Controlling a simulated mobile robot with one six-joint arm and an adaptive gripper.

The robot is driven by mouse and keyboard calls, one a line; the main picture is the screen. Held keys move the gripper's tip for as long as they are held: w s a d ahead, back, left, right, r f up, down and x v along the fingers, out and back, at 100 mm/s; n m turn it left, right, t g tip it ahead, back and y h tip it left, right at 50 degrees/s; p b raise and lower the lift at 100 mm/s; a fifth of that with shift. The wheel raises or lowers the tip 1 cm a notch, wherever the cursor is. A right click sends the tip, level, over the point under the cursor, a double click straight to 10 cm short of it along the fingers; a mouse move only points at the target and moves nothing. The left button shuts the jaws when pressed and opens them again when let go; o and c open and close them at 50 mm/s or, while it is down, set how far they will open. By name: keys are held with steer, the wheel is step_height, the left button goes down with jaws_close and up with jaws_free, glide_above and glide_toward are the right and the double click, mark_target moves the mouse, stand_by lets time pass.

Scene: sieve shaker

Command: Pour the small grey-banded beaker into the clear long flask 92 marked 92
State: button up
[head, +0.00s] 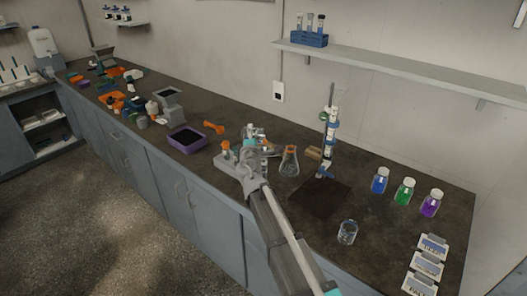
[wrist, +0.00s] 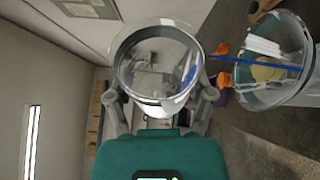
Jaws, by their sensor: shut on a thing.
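My gripper (wrist: 158,95) is shut on a clear glass beaker (wrist: 150,88), whose round mouth faces the wrist camera. Any grey band on it is hard to make out. In the head view my gripper (head: 256,146) is over the middle of the bench, among clustered glassware. Another clear glass vessel (wrist: 272,88) is at the right of the wrist view, apart from the held beaker, with a blue line and something pale yellow seen through it. No marking 92 is readable, so I cannot tell which vessel is the long flask.
A conical flask (head: 289,163) with an orange band stands right of my gripper, near a stand with a blue-banded column (head: 330,130). An empty-looking beaker (head: 347,233) stands nearer. Blue, green and purple bottles (head: 404,192) stand right. A purple tray (head: 187,139) is left.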

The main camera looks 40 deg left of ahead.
steer(key=shift+d+r+m, duration=0.1)
steer(key=shift+r+m, duration=0.05)
steer(key=shift+m, duration=0.25)
stand_by(0.8)
steer(key=shift+f+n, duration=0.25)
steer(key=shift+n, duration=0.45)
steer(key=shift+a+r+n+g+p, duration=0.2)
steer(key=shift+a+n+g+p, duration=0.1)
steer(key=shift+n+p, duration=0.45)
steer(key=shift+r+p, duration=0.2)
steer(key=shift+p, duration=0.25)
steer(key=shift+f+n+g+h, duration=0.2)
steer(key=shift+n+g+h, duration=0.15)
steer(key=shift+n, duration=0.2)
steer(key=shift+s+a+f+n, duration=0.1)
steer(key=shift+f+n, duration=0.1)
steer(key=shift+n, duration=0.1)
steer(key=shift+r+n+p, duration=0.3)
steer(key=shift+n+p, duration=0.2)
steer(key=shift+p, duration=0.2)
